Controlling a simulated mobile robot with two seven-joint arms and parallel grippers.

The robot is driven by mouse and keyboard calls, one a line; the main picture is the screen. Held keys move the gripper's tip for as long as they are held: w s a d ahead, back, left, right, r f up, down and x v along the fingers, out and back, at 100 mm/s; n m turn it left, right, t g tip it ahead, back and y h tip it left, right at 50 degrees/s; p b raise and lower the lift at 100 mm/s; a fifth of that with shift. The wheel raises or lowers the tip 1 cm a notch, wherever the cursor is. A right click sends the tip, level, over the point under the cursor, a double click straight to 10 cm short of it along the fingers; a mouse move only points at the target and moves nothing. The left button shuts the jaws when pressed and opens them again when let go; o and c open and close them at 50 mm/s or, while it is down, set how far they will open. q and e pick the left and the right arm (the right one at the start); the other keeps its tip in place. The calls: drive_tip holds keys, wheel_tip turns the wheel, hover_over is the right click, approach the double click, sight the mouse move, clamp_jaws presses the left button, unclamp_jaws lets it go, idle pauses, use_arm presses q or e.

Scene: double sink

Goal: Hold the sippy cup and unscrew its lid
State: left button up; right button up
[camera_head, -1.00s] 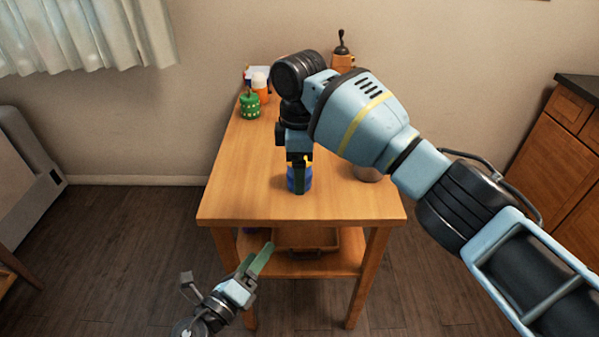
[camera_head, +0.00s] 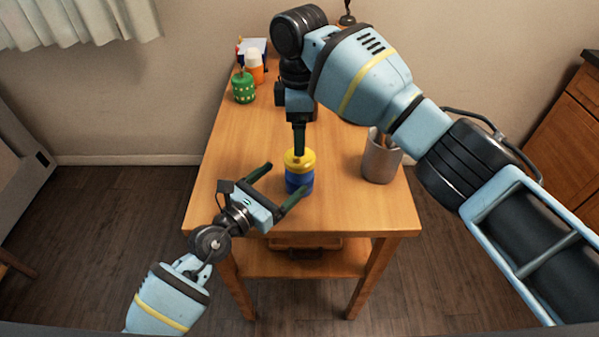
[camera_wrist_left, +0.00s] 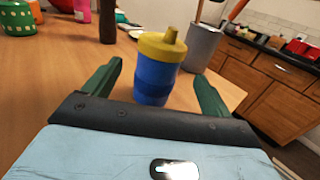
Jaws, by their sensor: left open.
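The sippy cup (camera_head: 299,181), blue with a yellow lid and spout, stands upright on the wooden table near its front edge. My left gripper (camera_head: 289,175) is open and low at the table's front, its green fingers pointing toward the cup. In the left wrist view the cup (camera_wrist_left: 155,80) stands ahead, in line with the gap between the left fingers (camera_wrist_left: 159,72). My right gripper (camera_head: 299,142) points down just above and behind the yellow lid (camera_head: 299,159). Its fingers overlap in this view, so its opening is hidden. Contact with the lid cannot be told.
A grey metal container (camera_head: 381,160) with utensils stands right of the cup. A green patterned jar (camera_head: 243,88) and an orange bottle (camera_head: 254,72) stand at the back left of the table (camera_head: 235,140). The table's left middle is clear.

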use_arm(q)
drive_tip(key=shift+x, duration=3.6)
use_arm(e)
drive_tip(key=shift+w, duration=0.1)
